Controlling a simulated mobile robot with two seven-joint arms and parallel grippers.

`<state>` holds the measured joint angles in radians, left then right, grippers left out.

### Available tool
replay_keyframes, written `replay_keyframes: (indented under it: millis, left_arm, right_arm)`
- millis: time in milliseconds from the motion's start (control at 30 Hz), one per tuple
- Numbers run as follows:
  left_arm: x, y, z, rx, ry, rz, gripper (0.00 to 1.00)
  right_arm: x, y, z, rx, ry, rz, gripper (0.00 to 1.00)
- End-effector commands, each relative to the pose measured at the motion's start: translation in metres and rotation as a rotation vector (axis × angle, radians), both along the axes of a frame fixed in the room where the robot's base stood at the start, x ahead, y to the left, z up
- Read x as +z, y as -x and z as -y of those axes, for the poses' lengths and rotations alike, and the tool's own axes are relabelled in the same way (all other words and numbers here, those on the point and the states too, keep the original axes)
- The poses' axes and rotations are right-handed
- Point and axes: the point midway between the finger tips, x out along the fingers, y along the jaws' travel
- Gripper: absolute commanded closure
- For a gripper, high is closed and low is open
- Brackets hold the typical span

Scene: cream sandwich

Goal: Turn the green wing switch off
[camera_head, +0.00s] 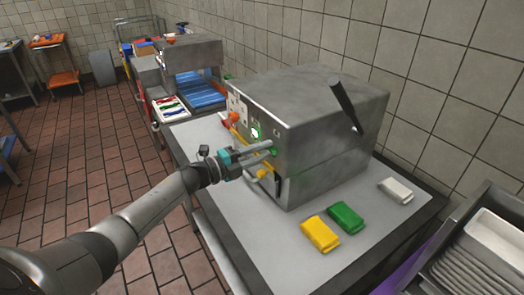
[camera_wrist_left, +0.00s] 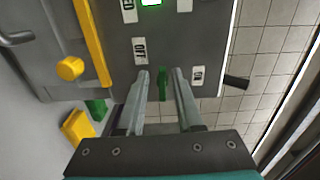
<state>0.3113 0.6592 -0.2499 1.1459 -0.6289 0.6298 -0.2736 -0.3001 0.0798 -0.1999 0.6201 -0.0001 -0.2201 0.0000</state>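The green wing switch (camera_wrist_left: 162,83) is on the front of a grey metal machine (camera_head: 310,125). In the left wrist view its wing stands upright in the picture, between an OFF label (camera_wrist_left: 140,50) on the left and an ON label (camera_wrist_left: 198,75) on the right. My left gripper (camera_wrist_left: 160,72) is open, with one finger on each side of the switch and gaps visible between. In the head view my left gripper (camera_head: 270,158) reaches to the machine's front, and its fingers partly hide the switch. A green lamp (camera_head: 255,133) on the panel is lit. My right gripper is not in view.
A yellow bar (camera_wrist_left: 92,45) and yellow knob (camera_wrist_left: 70,68) are left of the switch. Yellow (camera_head: 320,233), green (camera_head: 346,217) and white (camera_head: 396,190) packets lie on the table (camera_head: 270,245). A black lever (camera_head: 345,105) sticks out of the machine's side.

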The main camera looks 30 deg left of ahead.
Motion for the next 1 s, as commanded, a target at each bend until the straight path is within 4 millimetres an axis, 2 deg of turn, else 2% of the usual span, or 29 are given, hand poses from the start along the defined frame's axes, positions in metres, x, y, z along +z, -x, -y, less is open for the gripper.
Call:
replay_keyframes:
  millis: [300,467,1000]
  left_arm:
    - [0.002,0.0,-0.001,0.002,0.001,0.003,0.59]
    - [0.001,0.009,-0.007,0.003,0.0,0.001,0.59]
    - [0.0,0.079,-0.047,0.002,0.0,-0.002,0.59]
  right_arm:
    - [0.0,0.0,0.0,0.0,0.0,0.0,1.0]
    - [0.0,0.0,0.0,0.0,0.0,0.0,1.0]
    - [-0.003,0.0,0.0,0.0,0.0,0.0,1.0]
